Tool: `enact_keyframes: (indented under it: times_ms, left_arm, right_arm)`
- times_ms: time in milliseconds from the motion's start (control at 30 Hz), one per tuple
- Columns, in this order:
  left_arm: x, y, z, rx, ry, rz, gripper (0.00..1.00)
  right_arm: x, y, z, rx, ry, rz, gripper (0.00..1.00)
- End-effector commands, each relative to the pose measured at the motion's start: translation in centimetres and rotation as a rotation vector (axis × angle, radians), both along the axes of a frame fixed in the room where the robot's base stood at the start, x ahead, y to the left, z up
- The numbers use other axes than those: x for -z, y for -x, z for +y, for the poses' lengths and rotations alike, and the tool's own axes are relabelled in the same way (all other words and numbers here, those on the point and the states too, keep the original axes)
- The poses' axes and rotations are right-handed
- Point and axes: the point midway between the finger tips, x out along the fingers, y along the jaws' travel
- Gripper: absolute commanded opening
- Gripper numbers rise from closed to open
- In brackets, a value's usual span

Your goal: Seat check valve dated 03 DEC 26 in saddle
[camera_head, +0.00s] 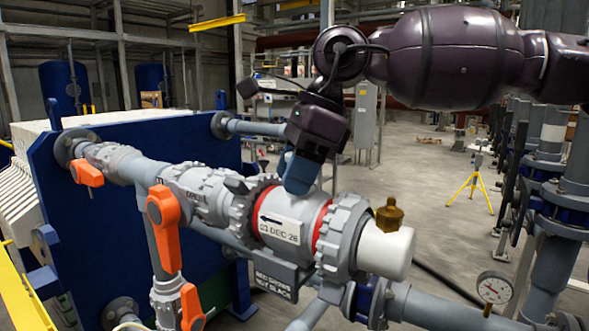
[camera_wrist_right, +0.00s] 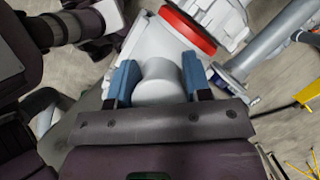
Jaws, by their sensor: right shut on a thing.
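In the right wrist view, the blue fingers (camera_wrist_right: 158,82) are shut on a pale rounded boss of the valve (camera_wrist_right: 158,90). A dark sign (camera_head: 275,281) sits below the valve. The saddle is mostly hidden, and I cannot tell whether the valve touches it. My left gripper is out of view.
Orange handles (camera_head: 163,228) stand on the pipework to the left. A white pipe end (camera_head: 388,252) with a brass fitting (camera_head: 389,214) is just right of the valve. A pressure gauge (camera_head: 494,287) stands at lower right. A blue press frame (camera_head: 120,215) is behind.

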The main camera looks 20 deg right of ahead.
Motion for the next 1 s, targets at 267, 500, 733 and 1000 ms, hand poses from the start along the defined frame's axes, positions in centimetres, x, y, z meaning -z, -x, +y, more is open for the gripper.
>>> enact_keyframes:
  times_ms: [267,500,733,1000]
  left_arm:
    - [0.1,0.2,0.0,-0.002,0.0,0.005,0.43]
    - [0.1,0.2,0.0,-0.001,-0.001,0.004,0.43]
    - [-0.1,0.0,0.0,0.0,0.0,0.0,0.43]
    - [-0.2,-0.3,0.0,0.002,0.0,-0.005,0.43]
  right_arm:
    - [-0.1,0.0,0.0,-0.001,-0.001,-0.001,0.74]
    - [0.1,0.0,0.0,-0.001,0.001,0.002,0.75]
    - [-1.4,0.0,-0.6,0.002,-0.001,-0.002,0.75]
    - [-5.9,0.2,-2.4,0.002,-0.003,-0.003,0.75]
